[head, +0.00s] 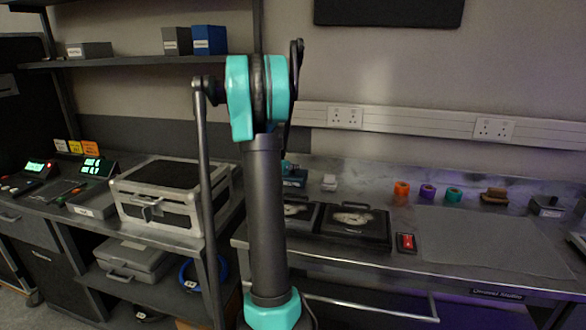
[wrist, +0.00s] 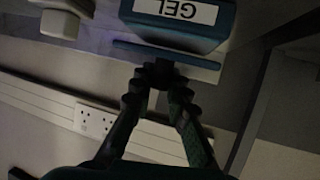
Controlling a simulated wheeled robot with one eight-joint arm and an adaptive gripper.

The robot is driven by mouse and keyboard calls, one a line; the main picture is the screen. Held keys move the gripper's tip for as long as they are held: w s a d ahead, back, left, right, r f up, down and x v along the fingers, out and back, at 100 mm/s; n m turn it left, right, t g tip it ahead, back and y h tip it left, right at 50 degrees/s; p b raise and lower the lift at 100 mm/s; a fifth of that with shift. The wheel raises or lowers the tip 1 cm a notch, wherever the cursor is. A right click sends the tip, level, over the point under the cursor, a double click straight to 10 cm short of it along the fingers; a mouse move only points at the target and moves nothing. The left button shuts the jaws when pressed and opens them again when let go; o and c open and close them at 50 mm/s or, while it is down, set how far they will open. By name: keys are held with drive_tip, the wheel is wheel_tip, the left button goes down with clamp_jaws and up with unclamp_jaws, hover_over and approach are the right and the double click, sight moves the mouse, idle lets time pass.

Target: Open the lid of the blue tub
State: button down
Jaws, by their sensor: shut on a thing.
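The blue tub (wrist: 180,32) shows in the wrist view upside down, with a white label reading GEL. In the head view the tub (head: 295,182) stands on the back of the right bench, partly hidden by my arm. Its lid (wrist: 190,59) is a thin blue plate along the tub's top side in the wrist view. A gap shows between lid and tub; I cannot tell whether they still touch anywhere. My gripper (wrist: 159,74) has its fingertips together at the middle of the lid, shut on its grip. In the head view my arm mostly hides the gripper.
A small white block (head: 329,183) stands right of the tub. Black trays (head: 357,241) lie in front. A silver case (head: 170,209) sits on the left bench. Coloured rings (head: 427,192) stand further right. A grey mat (head: 490,244) is bare. Shelves (head: 140,61) hang upper left.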

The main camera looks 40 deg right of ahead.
drive_tip(key=shift+r, duration=0.1)
drive_tip(key=r+g+y, duration=0.1)
drive_tip(key=w+d+r+g+y, duration=0.1)
drive_tip(key=y, duration=0.1)
drive_tip(key=shift+w+d+n, duration=0.15)
drive_tip(key=shift+d+n, duration=0.15)
drive_tip(key=w+d+g+y, duration=0.1)
drive_tip(key=y, duration=0.1)
drive_tip(key=w+d+r+g+y, duration=0.1)
drive_tip(key=g, duration=0.1)
drive_tip(key=shift+d+r+n+y, duration=0.15)
drive_tip(key=shift+r+n+y, duration=0.05)
drive_tip(key=shift+n+y, duration=0.2)
drive_tip(key=shift+w+d+f+n+g+y, duration=0.1)
drive_tip(key=shift+w+d+n+g+y, duration=0.05)
drive_tip(key=shift+w+d+g+y, duration=0.6)
drive_tip(key=shift+w+d+f+n+g+y, duration=0.1)
drive_tip(key=shift+w+d+g+y, duration=0.25)
drive_tip(key=shift+g+y, duration=0.5)
drive_tip(key=shift+w+d+f+n+g+y, duration=0.15)
drive_tip(key=shift+w+d+g+y, duration=0.4)
drive_tip(key=shift+y, duration=0.45)
drive_tip(key=shift+s+d, duration=0.1)
drive_tip(key=shift+d, duration=0.1)
drive_tip(key=c, duration=1.5)
unclamp_jaws()
drive_tip(key=shift+o, duration=0.2)
drive_tip(key=shift+s+a+r, duration=0.1)
drive_tip(key=shift+a+r, duration=0.05)
